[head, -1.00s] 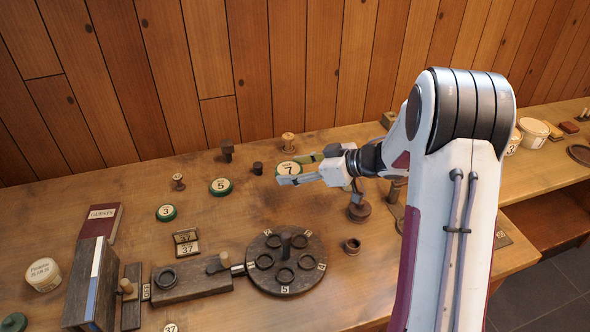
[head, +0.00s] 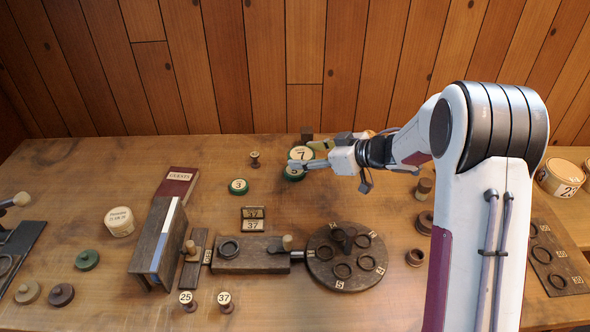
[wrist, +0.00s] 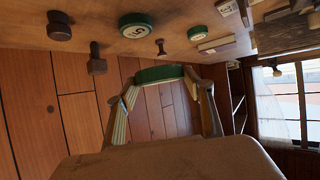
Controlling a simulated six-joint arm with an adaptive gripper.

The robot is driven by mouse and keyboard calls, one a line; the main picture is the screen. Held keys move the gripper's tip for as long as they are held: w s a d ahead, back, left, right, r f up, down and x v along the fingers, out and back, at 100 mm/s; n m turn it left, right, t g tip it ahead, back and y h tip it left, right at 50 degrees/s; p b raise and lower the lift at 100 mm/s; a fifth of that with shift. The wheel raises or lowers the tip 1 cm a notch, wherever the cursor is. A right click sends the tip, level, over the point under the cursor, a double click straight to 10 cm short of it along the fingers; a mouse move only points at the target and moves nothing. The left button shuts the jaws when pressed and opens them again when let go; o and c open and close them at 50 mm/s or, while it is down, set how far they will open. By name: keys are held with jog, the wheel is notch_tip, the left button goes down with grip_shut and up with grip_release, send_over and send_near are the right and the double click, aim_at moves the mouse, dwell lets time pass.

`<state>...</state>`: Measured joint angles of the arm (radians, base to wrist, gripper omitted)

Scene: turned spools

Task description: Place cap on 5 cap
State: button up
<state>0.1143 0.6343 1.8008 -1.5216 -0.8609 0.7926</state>
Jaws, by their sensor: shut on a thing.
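My gripper (head: 309,155) is shut on the green cap with a cream top marked 7 (head: 301,152), held at the fingertips. In the wrist view this cap's green rim (wrist: 160,74) shows between the two fingers (wrist: 162,90). The green 5 cap (head: 293,174) sits on the table, partly hidden behind the held cap and a finger in the head view. In the wrist view the 5 cap (wrist: 135,26) shows whole, apart from the held cap. The green 3 cap (head: 238,186) lies to its left.
A small spool (head: 254,158) and a dark peg (head: 307,133) stand near the caps. A round dark plate with rings (head: 346,284) and a wooden block (head: 225,264) lie in front. Books (head: 176,187) stand left. The table (head: 275,205) between is bare.

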jog(key=w+a, duration=0.2)
jog(key=a, duration=0.1)
jog(key=shift+a+r, duration=0.15)
jog(key=shift+r, duration=0.25)
jog(key=w, duration=0.1)
jog(key=w+d+m+t+h, duration=0.1)
jog(key=w+m, duration=0.1)
jog(key=shift+w+d+r+t+h, duration=0.2)
jog(key=shift+w+r+t+h, duration=0.05)
jog(key=shift+r+t+h, duration=0.1)
send_over(299, 173)
jog(key=shift+w+f, duration=0.1)
jog(key=shift+f, duration=3.05)
jog(key=shift+f, duration=1.85)
jog(key=shift+f, duration=0.6)
